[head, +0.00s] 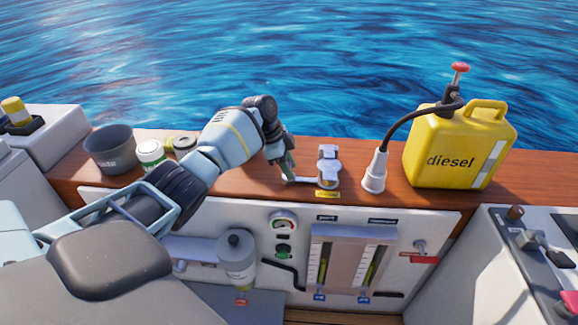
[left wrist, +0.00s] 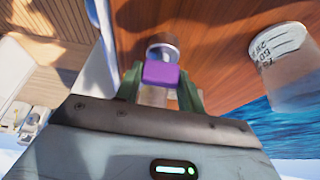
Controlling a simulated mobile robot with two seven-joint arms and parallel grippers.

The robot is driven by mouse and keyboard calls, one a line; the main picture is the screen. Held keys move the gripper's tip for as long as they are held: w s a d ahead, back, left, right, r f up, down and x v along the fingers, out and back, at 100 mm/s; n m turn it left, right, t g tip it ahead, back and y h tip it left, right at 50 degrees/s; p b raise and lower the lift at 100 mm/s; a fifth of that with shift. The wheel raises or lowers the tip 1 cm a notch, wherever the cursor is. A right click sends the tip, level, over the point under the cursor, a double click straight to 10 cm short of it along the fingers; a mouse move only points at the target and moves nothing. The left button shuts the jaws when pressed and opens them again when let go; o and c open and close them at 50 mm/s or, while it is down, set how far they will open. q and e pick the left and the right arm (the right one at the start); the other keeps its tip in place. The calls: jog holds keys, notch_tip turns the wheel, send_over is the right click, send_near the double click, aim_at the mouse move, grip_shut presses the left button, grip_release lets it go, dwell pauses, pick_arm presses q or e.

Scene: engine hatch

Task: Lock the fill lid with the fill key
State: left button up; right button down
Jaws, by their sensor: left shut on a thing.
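My left gripper (head: 287,172) reaches down over the wooden ledge, just left of the silver fill lid (head: 328,164). A pale bar, seemingly the fill key (head: 304,180), runs from its fingertips towards the lid's base; I cannot tell whether it touches the lid. In the left wrist view, the green fingers (left wrist: 162,92) are shut on a piece with a purple block (left wrist: 165,74) at its end. A round metal part shows just beyond that block. The gripper hides the gripped part of the key. My right gripper is not in view.
A white hose nozzle (head: 375,172) stands right of the lid, its black hose running to the yellow diesel can (head: 455,150). A dark pot (head: 109,150) and small jars (head: 150,153) stand on the ledge (head: 540,170) at left. A gauge panel (head: 430,222) lies below.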

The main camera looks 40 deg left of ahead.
pick_arm(q)
jog(key=o, duration=1)
jog(key=shift+c, duration=0.2)
jog(key=v, duration=0.7)
jog(key=shift+r+p, duration=0.4)
jog(key=shift+a, duration=0.1)
jog(key=shift+s+f, duration=0.1)
